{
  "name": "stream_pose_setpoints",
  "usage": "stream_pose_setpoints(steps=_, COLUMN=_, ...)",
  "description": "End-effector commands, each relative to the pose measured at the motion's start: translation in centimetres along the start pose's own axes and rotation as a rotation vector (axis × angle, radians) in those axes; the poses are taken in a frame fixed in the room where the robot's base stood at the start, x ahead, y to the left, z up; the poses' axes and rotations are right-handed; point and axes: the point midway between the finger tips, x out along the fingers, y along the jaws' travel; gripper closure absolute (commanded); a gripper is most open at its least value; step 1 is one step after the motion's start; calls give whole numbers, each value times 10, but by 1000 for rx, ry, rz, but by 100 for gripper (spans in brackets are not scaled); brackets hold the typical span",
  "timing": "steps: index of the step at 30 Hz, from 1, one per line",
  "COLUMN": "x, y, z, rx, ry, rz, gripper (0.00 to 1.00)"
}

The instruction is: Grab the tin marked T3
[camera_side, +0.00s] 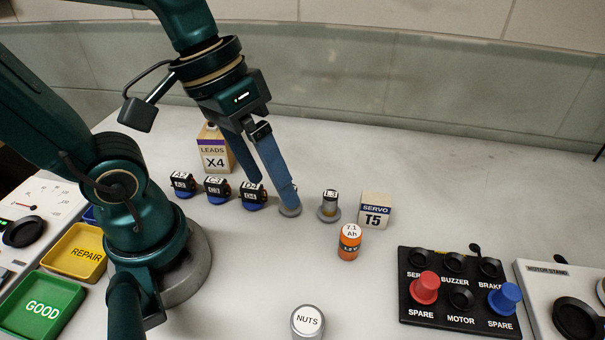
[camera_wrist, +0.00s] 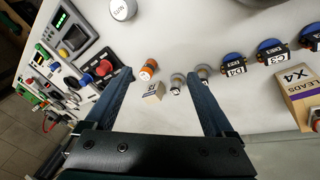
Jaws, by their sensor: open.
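I cannot read a T3 mark on any tin. A round tin (camera_side: 308,322) with a white lid reads NUTS; it also shows in the wrist view (camera_wrist: 122,9), at the top. A box (camera_side: 375,212) reads SERVO T5. My gripper (camera_side: 272,193) is open and points down over the row of small parts. In the side view one finger hides most of a small grey-based part (camera_side: 290,211). In the wrist view the T5 box (camera_wrist: 153,92) and an orange cell lie between the fingers, farther off. Nothing is in the jaws.
A small part (camera_side: 330,207) on a grey disc stands right of my gripper. The orange cell (camera_side: 349,243) is nearer the camera. Several blue-based parts (camera_side: 217,190) and the LEADS X4 box (camera_side: 214,155) stand left. A black switch panel (camera_side: 460,315) lies right. The table's centre front is mostly clear.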

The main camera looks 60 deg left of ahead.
Motion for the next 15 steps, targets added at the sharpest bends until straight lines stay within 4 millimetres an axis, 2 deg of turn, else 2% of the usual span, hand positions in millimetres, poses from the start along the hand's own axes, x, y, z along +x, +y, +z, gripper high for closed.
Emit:
stream_pose_setpoints(steps=6, x=23, y=26, z=2, rx=-173, ry=-302, rz=112, gripper=12)
stream_pose_setpoints(steps=15, x=60, y=51, z=0, rx=-431, ry=-676, rz=225, gripper=12)
